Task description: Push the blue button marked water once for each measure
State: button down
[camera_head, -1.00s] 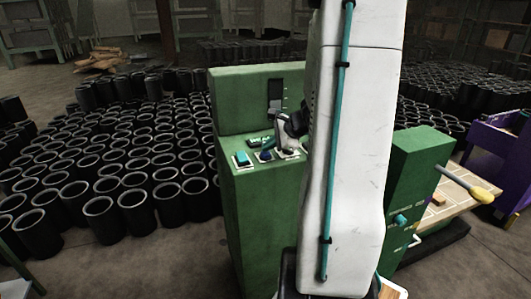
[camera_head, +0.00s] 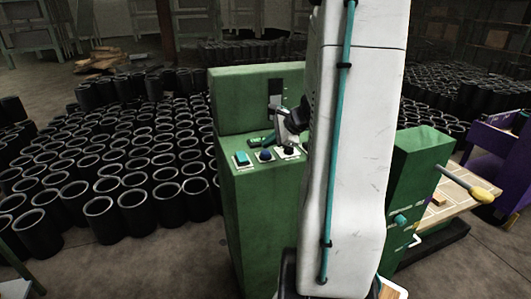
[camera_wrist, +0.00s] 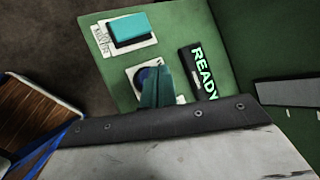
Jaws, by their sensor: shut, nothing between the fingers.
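The green machine (camera_head: 265,210) has a sloping panel with a round blue button (camera_head: 265,155) on a white plate. In the wrist view the blue button (camera_wrist: 146,76) is partly hidden behind my gripper (camera_wrist: 156,72), whose teal fingers are shut and empty. In the head view my gripper is small, partly behind my arm, above the panel and apart from the blue button. A teal rectangular button (camera_head: 242,158) sits left of the blue one, and a dark round control (camera_head: 287,149) sits right of it.
A lit display reading READY (camera_wrist: 203,72) lies beside the blue button. Many black sleeves (camera_head: 135,205) stand on the floor to the left. A second green cabinet (camera_head: 415,190) and a wooden-topped bench (camera_head: 455,190) stand right of my arm.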

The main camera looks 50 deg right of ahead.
aim_at(269, 152)
jog(key=shift+r, duration=2.5)
dwell(0.8)
notch_tip(269, 152, up, 4)
jog(key=shift+f, duration=0.1)
jog(key=shift+f, duration=0.1)
jog(key=shift+f, duration=4.35)
jog(key=shift+f, duration=0.4)
